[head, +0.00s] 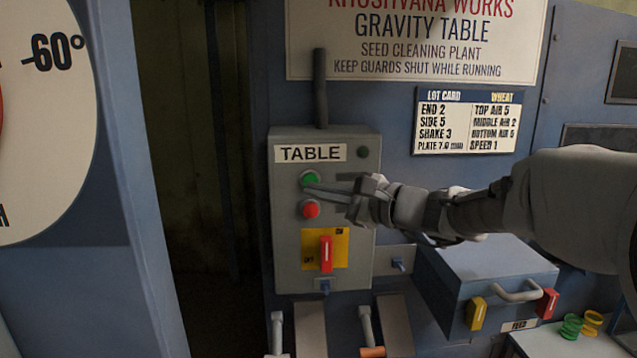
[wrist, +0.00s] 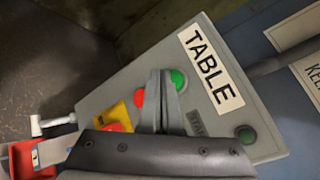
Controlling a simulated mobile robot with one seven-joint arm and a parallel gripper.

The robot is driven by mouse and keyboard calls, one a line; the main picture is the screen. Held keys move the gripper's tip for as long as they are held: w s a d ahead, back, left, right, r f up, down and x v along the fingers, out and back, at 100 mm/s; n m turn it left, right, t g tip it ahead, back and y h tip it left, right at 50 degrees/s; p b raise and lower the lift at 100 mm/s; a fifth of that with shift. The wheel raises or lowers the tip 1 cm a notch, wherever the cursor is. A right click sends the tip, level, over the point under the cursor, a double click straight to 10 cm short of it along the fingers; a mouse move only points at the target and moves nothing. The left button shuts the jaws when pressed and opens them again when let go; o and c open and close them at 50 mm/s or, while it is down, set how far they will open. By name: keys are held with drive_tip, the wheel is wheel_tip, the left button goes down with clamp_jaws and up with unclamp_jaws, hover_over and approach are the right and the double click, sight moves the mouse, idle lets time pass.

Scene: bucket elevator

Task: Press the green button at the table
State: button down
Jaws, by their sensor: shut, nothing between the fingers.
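The green button (head: 311,178) is on a grey control box (head: 287,250) labelled TABLE, below the label and above a red button (head: 310,209). The green button also shows in the wrist view (wrist: 178,79), just right of my finger tips, which partly cover it. My gripper (head: 308,187) is shut and empty. Its fingertips reach from the right to the lower edge of the green button in the head view. In the wrist view the closed fingers (wrist: 160,76) lie between the red and green buttons. I cannot tell whether they touch the green button.
A red switch handle (head: 326,254) on a yellow plate is below the buttons. A small dark green lamp (head: 363,152) is at the box's upper right. A blue box with a handle (head: 515,292) and a lot card (head: 467,121) are to the right. A dark gap lies left.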

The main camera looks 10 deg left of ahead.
drive_tip(key=shift+w, duration=0.1)
idle(0.5)
drive_tip(key=shift+w+a, duration=0.15)
drive_tip(key=shift+w, duration=0.2)
drive_tip(key=shift+w+a, duration=0.1)
drive_tip(key=shift+w, duration=0.35)
idle(0.7)
drive_tip(key=shift+s+b, duration=0.1)
drive_tip(key=shift+b, duration=0.25)
drive_tip(key=shift+s+d+b, duration=0.25)
drive_tip(key=shift+s+b, duration=0.25)
drive_tip(key=shift+s, duration=0.25)
drive_tip(key=shift+s+d+b, duration=0.2)
drive_tip(key=shift+s+b, duration=0.15)
drive_tip(key=shift+s, duration=0.45)
drive_tip(key=shift+s+d+b, duration=0.2)
drive_tip(key=shift+s+b, duration=0.15)
drive_tip(key=shift+s, duration=0.5)
drive_tip(key=shift+s+d+b, duration=0.2)
drive_tip(key=shift+s+b, duration=0.15)
drive_tip(key=shift+s, duration=0.45)
